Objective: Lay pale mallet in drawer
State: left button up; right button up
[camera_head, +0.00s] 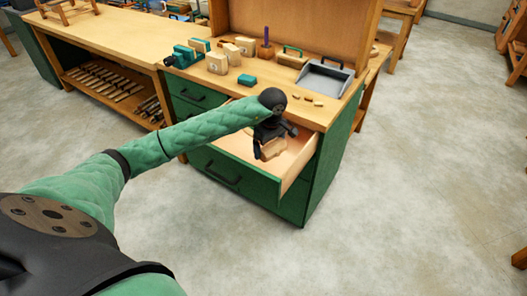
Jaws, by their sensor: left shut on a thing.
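A drawer (240,176) with a green front is pulled out of the green cabinet, its pale wooden inside facing up. My left gripper (271,142) is over the drawer's inside, pointing down. It is shut on a pale wooden block-like piece, which I take to be the pale mallet (272,150). The piece is within the drawer's outline; whether it touches the drawer floor I cannot tell. The gripper hides its upper part, and no handle is clear. My right gripper is out of view.
The cabinet's wooden top (318,113) holds several wooden blocks (217,63), a teal vise (184,57), a small teal block (246,80) and a grey dustpan (325,77). A long workbench (110,45) stands at the left.

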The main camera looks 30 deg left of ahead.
aim_at(264, 166)
pick_arm(q)
jog(key=shift+w+a+f+n, duration=0.2)
jog(key=shift+a+f+n, duration=0.3)
jog(key=shift+a+f, duration=0.05)
jog(key=shift+w+a+f+n, duration=0.2)
jog(key=shift+a+f+n, duration=0.3)
jog(key=shift+a+f, duration=0.25)
jog(key=shift+f, duration=0.05)
jog(key=shift+f+b, duration=0.75)
jog(key=shift+f, duration=1.1)
jog(key=shift+f+b, duration=0.5)
jog(key=shift+f, duration=0.45)
jog(key=shift+f+b, duration=0.15)
jog(key=shift+b, duration=0.2)
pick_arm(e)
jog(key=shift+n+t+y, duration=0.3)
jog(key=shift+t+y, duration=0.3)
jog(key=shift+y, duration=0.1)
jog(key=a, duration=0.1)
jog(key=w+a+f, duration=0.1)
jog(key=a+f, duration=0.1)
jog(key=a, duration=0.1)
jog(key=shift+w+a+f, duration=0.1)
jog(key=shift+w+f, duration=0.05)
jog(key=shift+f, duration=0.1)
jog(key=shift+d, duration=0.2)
